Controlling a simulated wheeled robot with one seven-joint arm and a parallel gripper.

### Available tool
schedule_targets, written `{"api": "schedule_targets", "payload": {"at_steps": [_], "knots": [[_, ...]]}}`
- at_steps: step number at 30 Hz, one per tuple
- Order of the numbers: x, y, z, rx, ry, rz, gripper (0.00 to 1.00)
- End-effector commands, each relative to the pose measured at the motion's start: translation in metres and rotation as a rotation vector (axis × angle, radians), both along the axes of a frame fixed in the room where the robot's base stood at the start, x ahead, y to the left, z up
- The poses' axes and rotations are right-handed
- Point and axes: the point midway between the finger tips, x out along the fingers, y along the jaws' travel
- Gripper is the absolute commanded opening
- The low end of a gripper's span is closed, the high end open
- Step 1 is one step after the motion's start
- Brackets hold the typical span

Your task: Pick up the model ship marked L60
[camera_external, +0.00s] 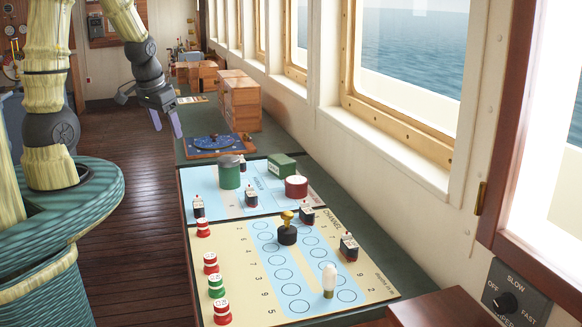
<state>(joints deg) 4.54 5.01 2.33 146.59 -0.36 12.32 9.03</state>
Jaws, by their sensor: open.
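Several small black-and-white model ships stand on the chart boards: one at the left edge (198,208), one near the middle (251,196), one behind the green cylinder (242,163), one at the board seam (307,215) and one at the right (349,248). Their markings are too small to read, so I cannot tell which is L60. My gripper (166,123) is open and empty, fingers pointing down. In the picture it is left of the counter's far part, above and beyond the boards, apart from every ship.
On the boards stand a green cylinder (229,172), a green block (282,165), a red drum (296,186), a black-and-yellow piece (287,229), a white bulb-like piece (329,280) and red and green discs (216,286) along the left. Wooden boxes (240,103) stand farther back by the windows.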

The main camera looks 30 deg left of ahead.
Motion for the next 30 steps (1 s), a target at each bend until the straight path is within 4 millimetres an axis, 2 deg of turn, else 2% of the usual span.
{"api": "schedule_targets", "payload": {"at_steps": [6,15,23,30], "knots": [[0.038,-0.036,-0.046,0.143,-0.108,-0.443,0.72],[0.07,-0.085,-0.103,0.475,-0.286,-1.085,0.72],[0.08,-0.131,-0.136,0.883,-0.453,-1.655,0.72],[0.069,-0.18,-0.152,1.374,-0.635,-2.159,0.72]]}}
